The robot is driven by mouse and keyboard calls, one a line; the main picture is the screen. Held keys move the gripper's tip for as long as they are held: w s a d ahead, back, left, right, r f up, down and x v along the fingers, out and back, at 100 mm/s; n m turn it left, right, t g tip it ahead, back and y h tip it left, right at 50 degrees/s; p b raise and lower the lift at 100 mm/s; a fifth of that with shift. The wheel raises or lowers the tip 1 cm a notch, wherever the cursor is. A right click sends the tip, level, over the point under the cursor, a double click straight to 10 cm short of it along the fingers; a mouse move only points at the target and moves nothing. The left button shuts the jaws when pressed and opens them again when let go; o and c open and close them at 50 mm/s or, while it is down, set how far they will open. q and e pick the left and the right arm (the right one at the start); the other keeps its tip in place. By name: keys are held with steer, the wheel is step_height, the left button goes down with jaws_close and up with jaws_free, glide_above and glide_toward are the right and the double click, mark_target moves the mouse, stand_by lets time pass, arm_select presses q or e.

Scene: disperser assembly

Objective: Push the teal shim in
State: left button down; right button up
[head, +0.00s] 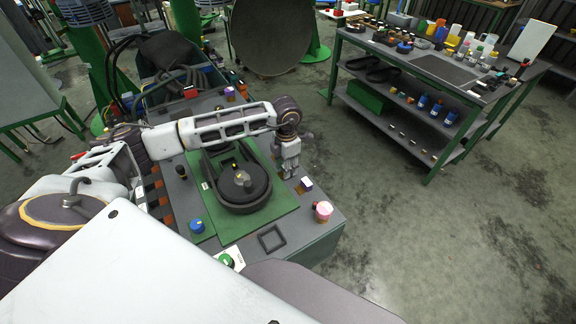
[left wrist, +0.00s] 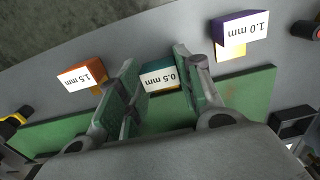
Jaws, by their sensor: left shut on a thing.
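The teal shim (left wrist: 158,78), with a white label reading 0.5 mm, shows in the left wrist view between the two fingers of my left gripper (left wrist: 155,90). The gripper is shut on it. In the head view my left gripper (head: 287,168) points down at the right edge of the green plate, and the teal shim is hidden there. A dark round assembly (head: 240,190) sits on the green plate (head: 274,216), left of the gripper. My right gripper is not in view.
An orange 1.5 mm shim (left wrist: 82,75) and a purple 1.0 mm shim (left wrist: 240,30) stand on either side of the teal one. A side table (head: 440,75) stands apart.

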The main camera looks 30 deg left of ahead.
arm_select(q)
steer(key=c, duration=1)
jaws_free()
steer(key=shift+s+a, duration=0.2)
steer(key=shift+s, duration=0.05)
steer(key=shift+o, duration=0.2)
steer(key=shift+w+d, duration=0.1)
steer(key=shift+r, duration=0.2)
step_height(320, 180, up, 12)
steer(key=shift+f, duration=0.2)
